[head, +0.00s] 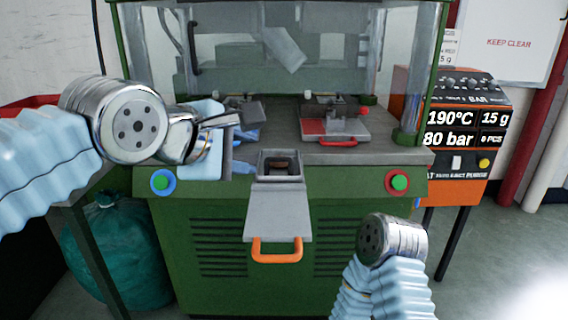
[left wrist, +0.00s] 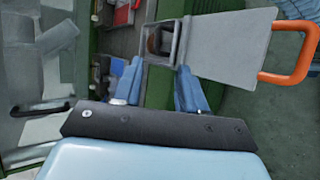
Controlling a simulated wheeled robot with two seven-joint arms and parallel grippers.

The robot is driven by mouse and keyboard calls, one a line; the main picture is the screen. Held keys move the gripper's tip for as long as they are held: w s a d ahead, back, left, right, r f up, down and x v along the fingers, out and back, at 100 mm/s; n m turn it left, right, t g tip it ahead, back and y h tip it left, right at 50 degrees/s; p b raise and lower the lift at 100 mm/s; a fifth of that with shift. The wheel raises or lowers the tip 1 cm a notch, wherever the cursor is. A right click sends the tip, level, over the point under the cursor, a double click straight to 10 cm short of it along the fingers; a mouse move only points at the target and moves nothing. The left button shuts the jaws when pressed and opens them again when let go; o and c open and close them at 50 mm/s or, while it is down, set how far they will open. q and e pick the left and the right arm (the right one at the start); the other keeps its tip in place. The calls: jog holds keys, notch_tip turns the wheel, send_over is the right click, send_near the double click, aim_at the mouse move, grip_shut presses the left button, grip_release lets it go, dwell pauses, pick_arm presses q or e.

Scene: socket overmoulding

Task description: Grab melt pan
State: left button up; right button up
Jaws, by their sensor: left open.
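What looks like the melt pan is a grey metal piece (head: 278,213) with a square open box at its back, a flat plate sloping forward and an orange loop handle (head: 277,250) at the front. It sits at the front edge of the green press; the box interior looks brown. It also shows in the left wrist view (left wrist: 222,43), handle to the right. My left gripper (head: 243,150) is open, its blue fingers apart and left of the box. In the left wrist view the fingers (left wrist: 160,72) point toward the box end. My right gripper is not visible; only its arm shows.
The press table (head: 385,152) carries a mould plate with a red handle (head: 338,142) and another grey mould. Press buttons sit on the front. An orange control cabinet (head: 457,170) stands right. A teal bag (head: 120,250) lies on the floor at left.

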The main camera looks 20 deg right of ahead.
aim_at(279, 159)
pick_arm(q)
jog(key=x, duration=0.6)
jog(key=p+x, duration=0.1)
jog(key=x, duration=0.4)
jog(key=shift+w+d+r, duration=0.1)
jog(key=shift+w+d, duration=0.05)
jog(key=shift+w, duration=0.1)
grip_shut()
dwell(0.9)
